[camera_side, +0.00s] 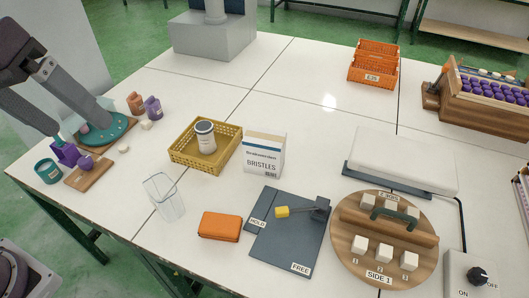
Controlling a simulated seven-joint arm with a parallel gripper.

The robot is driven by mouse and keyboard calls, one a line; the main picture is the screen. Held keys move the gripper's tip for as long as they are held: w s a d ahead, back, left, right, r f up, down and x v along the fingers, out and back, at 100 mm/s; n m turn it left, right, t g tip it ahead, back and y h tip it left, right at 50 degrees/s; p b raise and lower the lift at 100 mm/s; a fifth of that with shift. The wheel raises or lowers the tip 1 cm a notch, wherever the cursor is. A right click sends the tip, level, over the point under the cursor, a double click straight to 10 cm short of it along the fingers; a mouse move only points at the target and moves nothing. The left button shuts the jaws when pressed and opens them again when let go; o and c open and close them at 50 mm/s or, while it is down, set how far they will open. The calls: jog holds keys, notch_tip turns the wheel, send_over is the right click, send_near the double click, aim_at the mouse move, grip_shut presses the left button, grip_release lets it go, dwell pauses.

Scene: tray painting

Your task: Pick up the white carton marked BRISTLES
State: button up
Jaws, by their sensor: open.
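The white carton marked BRISTLES (264,154) stands upright near the middle of the table, its printed front facing the camera. It stands just right of the yellow crate (185,162), and I cannot tell if they touch. My gripper (81,137) is at the upper left, with two grey fingers spread apart. It is open, with nothing seen held, and well left of the carton. The fingers hide part of the things behind them.
A clear cup (165,197), orange pouch (219,226) and dark board (285,248) lie nearer the camera. A white slab (405,158) and round wooden board (346,264) stand right. Table behind the carton is clear.

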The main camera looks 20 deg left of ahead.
jog(key=w+d+f+n+g+h, duration=0.1)
jog(key=w+d+n+g+h, duration=0.2)
jog(key=w, duration=0.9)
jog(key=n+h, duration=0.6)
jog(key=n, duration=0.3)
send_over(257, 135)
jog(key=s+a, duration=0.4)
jog(key=s, duration=0.1)
notch_tip(257, 135, down, 16)
jog(key=w+f+n+h, duration=0.1)
jog(key=f, duration=0.2)
jog(key=w+f+n, duration=0.1)
jog(key=f+n, duration=0.1)
jog(key=f, duration=0.2)
jog(key=w+f+n+h, duration=0.1)
jog(key=w+f, duration=0.1)
jog(key=f, duration=0.1)
jog(key=shift+f+t+h, duration=0.25)
jog(key=shift+t+h, duration=0.05)
jog(key=shift+t, duration=0.1)
jog(key=x, duration=0.7)
jog(key=shift+w+a+f, duration=0.2)
jog(key=shift+w+f, duration=0.05)
jog(key=shift+w, duration=0.1)
grip_shut()
